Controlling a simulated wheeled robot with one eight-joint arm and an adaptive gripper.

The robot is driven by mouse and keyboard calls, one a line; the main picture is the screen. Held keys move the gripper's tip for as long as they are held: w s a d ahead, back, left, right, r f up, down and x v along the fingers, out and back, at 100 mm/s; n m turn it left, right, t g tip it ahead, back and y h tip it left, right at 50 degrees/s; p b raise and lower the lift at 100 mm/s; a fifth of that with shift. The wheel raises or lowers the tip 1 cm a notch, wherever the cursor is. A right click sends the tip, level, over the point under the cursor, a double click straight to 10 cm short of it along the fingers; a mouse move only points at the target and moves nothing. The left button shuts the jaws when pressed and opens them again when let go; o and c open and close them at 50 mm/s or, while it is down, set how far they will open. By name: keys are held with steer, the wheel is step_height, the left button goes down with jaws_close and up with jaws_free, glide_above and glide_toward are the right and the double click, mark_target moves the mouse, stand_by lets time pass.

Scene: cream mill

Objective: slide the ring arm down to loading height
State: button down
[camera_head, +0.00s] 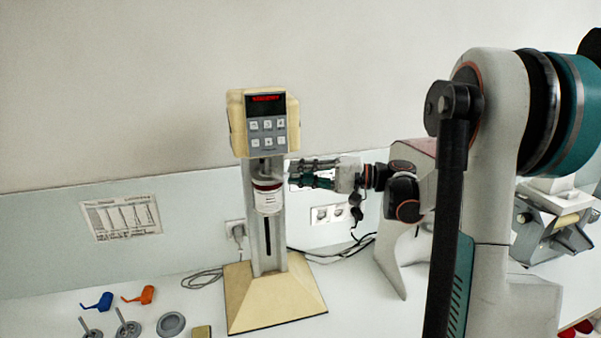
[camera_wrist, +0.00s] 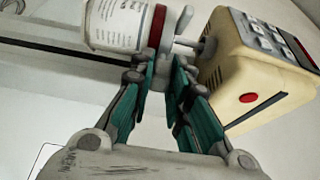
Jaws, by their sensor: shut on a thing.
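The cream mill (camera_head: 265,125) stands upright on the bench with a red-lit display. A white labelled jar (camera_head: 268,202) with a red band at its top hangs on the grey column (camera_head: 254,225), just below the head. The jar also shows in the wrist view (camera_wrist: 115,22), beside the mill head (camera_wrist: 250,75) and its short grey shaft (camera_wrist: 205,47). My gripper (camera_head: 288,175) reaches in from the right at the jar's top. In the wrist view its fingertips (camera_wrist: 164,66) are shut on a small pale part of the ring arm (camera_wrist: 182,22), mostly hidden by them.
The mill's beige base (camera_head: 275,300) sits on the white bench. Blue (camera_head: 97,302) and orange (camera_head: 140,295) small pieces and a grey disc (camera_head: 171,324) lie at front left. Sockets (camera_head: 330,214) and cables are behind. A grey machine (camera_head: 555,220) stands at right. The column below the jar is clear.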

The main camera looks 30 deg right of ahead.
steer(key=shift+f, duration=0.35)
steer(key=c, duration=1.5)
jaws_free()
steer(key=v, duration=0.7)
steer(key=shift+s+d, duration=0.15)
steer(key=shift+d, duration=0.1)
